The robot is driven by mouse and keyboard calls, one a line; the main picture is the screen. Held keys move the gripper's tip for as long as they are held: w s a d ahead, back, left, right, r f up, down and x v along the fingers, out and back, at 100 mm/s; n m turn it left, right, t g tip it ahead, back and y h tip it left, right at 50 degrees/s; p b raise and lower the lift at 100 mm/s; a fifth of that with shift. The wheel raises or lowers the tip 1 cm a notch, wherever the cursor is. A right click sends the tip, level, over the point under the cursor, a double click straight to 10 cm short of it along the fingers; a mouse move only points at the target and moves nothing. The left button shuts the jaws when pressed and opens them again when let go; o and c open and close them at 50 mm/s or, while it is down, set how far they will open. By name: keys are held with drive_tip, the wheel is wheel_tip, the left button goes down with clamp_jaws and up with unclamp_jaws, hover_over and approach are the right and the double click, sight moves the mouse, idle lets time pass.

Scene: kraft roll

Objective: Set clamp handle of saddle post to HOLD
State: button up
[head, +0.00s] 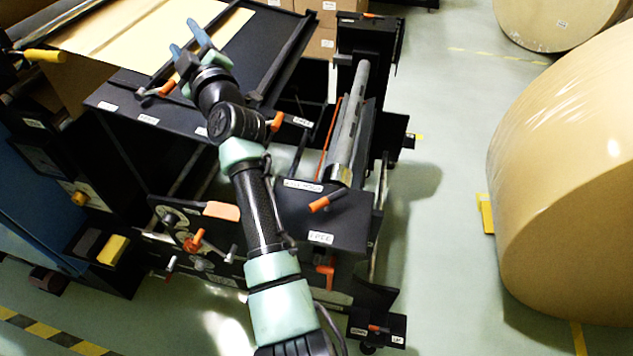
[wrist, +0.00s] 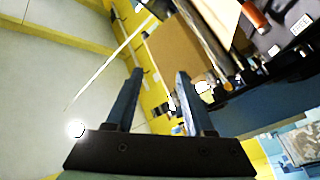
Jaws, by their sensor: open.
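My gripper (head: 184,36) is open and empty, raised over the left part of the machine near the sheet of brown paper. Its two blue fingers also show apart in the wrist view (wrist: 160,73), with nothing between them. A grey shaft (head: 349,125) lies along the right side of the machine. An orange handle (head: 319,204) sits at its near end, on a black housing (head: 322,225) with white labels. Another orange handle (head: 275,122) stands left of the shaft.
Black machine frames and a table with brown paper (head: 100,45) surround my arm. A panel with orange knobs (head: 195,240) is at the near side. A large kraft roll (head: 570,180) stands at the right. Green floor (head: 450,230) is clear between machine and roll.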

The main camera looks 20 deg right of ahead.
drive_tip(key=s+d+f+n+g+y+p, duration=0.2)
drive_tip(key=s+f+n+g, duration=0.2)
drive_tip(key=n+g, duration=0.2)
drive_tip(key=n+g+h+p, duration=0.2)
drive_tip(key=n+g+h, duration=0.25)
drive_tip(key=g, duration=0.65)
approach(317, 204)
drive_tip(key=shift+m+h, duration=0.25)
drive_tip(key=shift+m, duration=0.2)
drive_tip(key=b+x, duration=0.2)
drive_tip(key=x, duration=0.6)
drive_tip(key=shift+a+f, duration=0.2)
clamp_jaws()
